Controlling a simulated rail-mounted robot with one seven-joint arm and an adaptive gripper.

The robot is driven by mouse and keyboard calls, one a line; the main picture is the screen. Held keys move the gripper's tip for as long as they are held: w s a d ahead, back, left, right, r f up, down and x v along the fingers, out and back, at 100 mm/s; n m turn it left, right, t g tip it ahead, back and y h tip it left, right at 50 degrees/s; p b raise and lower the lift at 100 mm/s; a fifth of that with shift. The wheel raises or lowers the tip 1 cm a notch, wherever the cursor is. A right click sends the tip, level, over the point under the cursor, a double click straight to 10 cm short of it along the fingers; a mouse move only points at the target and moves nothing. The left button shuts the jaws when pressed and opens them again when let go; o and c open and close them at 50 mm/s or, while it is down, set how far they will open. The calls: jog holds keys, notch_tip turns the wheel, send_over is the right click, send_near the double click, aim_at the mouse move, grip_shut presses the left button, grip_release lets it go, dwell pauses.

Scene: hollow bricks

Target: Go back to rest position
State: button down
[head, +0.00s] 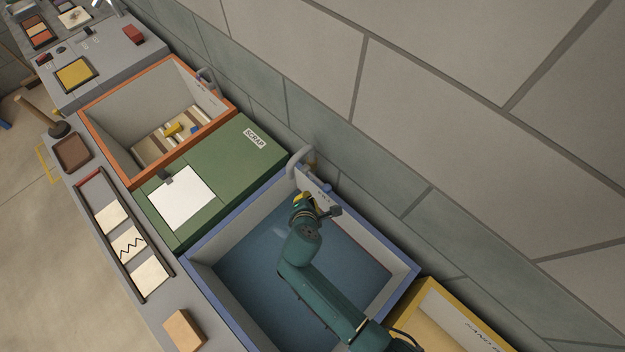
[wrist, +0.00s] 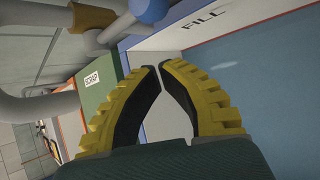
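My gripper (head: 304,197) is over the back corner of the blue-rimmed basin, near the wall. In the wrist view, its two yellow ribbed fingers with black pads (wrist: 160,67) curve together until their tips nearly touch. Only background shows in the gap between them, so it holds nothing. The blue-rimmed basin (head: 408,285) has a blue surface inside and a FILL label, which shows in the wrist view (wrist: 204,18). My arm hides part of the basin.
A grey pipe (head: 300,160) bends over the basin's back rim, close to my gripper. A green SCRAP box (head: 225,155), an orange-rimmed bin (head: 125,182) and a yellow-rimmed bin (head: 465,318) stand alongside. A tan block (head: 184,330) lies on the front ledge. The wall runs behind.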

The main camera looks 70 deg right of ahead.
jog(key=v, duration=0.5)
jog(key=shift+a+r+p, duration=0.1)
jog(key=shift+r+p, duration=0.1)
jog(key=shift+p, duration=0.15)
